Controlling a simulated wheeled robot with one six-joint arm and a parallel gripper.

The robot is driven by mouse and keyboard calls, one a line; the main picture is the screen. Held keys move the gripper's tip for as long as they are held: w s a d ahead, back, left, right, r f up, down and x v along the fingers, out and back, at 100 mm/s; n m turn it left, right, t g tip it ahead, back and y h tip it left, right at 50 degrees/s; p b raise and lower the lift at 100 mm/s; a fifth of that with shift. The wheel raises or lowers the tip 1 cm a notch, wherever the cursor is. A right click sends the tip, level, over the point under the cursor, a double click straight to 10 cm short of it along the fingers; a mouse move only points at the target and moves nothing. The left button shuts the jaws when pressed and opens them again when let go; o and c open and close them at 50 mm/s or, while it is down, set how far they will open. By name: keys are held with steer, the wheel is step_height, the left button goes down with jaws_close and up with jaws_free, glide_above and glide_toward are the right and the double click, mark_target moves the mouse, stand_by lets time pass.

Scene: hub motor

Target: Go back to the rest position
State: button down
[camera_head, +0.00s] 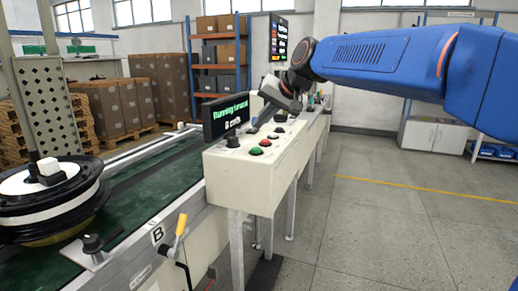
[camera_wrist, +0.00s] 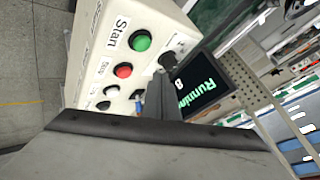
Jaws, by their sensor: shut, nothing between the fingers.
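My blue arm reaches in from the right in the head view. My gripper (camera_head: 256,126) is at its end, pointing down and left, just above the white control box (camera_head: 232,178). Its fingers are shut with nothing between them. In the wrist view my gripper (camera_wrist: 158,75) shows as dark closed fingers in front of the box's button panel. A green button (camera_wrist: 140,40), a red button (camera_wrist: 123,70) and other buttons lie beside the fingers. Whether the fingertips touch the panel cannot be told.
A small screen reading "Running" (camera_head: 226,117) stands on the box, close to the gripper. The green conveyor (camera_head: 150,185) runs on the left, with a hub motor (camera_head: 50,197) on it. A yellow-handled lever (camera_head: 181,225) is at its edge. The floor at right is clear.

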steer(key=s+d+f+h, duration=0.2)
steer(key=s+d+f, duration=0.7)
steer(key=s, duration=0.3)
steer(key=s+d+f+g+h, duration=0.1)
steer(key=s+d+f+h, duration=0.1)
steer(key=s+d+f, duration=0.7)
steer(key=s+d+f+h, duration=0.2)
steer(key=s+d+f, duration=0.8)
steer(key=s, duration=0.7)
steer(key=d, duration=0.3)
steer(key=shift+s+g, duration=0.25)
steer(key=shift+g, duration=0.05)
